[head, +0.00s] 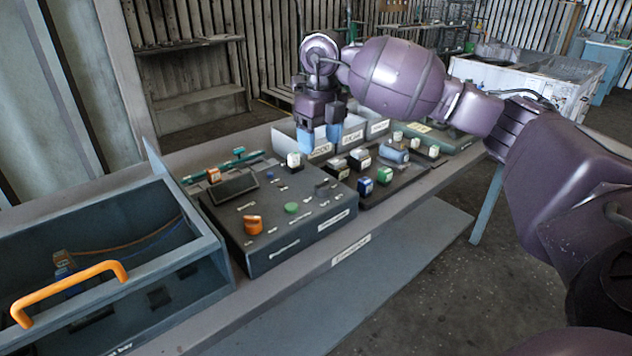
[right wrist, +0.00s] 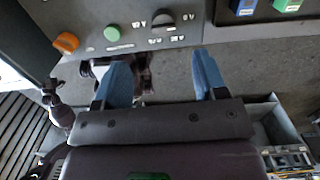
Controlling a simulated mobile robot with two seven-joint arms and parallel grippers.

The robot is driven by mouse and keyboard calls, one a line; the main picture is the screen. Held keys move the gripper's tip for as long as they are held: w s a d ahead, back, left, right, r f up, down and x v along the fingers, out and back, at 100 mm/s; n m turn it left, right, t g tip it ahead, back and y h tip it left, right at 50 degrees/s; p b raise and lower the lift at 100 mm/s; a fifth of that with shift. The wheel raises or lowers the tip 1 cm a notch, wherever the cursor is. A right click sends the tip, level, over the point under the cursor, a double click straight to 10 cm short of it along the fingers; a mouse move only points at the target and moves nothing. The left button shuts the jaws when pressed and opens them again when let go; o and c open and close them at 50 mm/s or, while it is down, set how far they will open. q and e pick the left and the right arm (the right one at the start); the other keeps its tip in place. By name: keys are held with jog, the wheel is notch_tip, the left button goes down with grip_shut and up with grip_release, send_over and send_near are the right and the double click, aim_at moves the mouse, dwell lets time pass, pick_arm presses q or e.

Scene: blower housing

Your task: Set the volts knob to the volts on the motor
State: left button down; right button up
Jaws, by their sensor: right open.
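The volts knob (right wrist: 162,18) is a dark round knob on the dark control box (head: 285,249), ringed by small volt labels. One to its left seems to read 12 V; the rest are too small to read surely. In the head view the knob (head: 325,187) shows near the box's right side. I cannot tell its setting. My right gripper (head: 319,138) is open and empty, fingers down, above and behind the knob. In the right wrist view its blue fingers (right wrist: 161,68) are apart, clear of the knob. I cannot identify the motor or read its volts. My left gripper is out of view.
The box also carries an orange knob (head: 252,225) and a green button (head: 291,208). A bay with an orange handle (head: 68,291) stands left. A tray with coloured blocks (head: 384,175) lies right; labelled bins (head: 356,137) stand behind.

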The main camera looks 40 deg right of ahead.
aim_at(322, 181)
jog(key=f, duration=0.7)
jog(key=f+b, duration=0.1)
jog(key=f, duration=0.2)
jog(key=shift+s+d+f, duration=0.1)
jog(key=shift+s+f, duration=0.15)
jog(key=shift+f, duration=0.15)
jog(key=shift+c, duration=0.3)
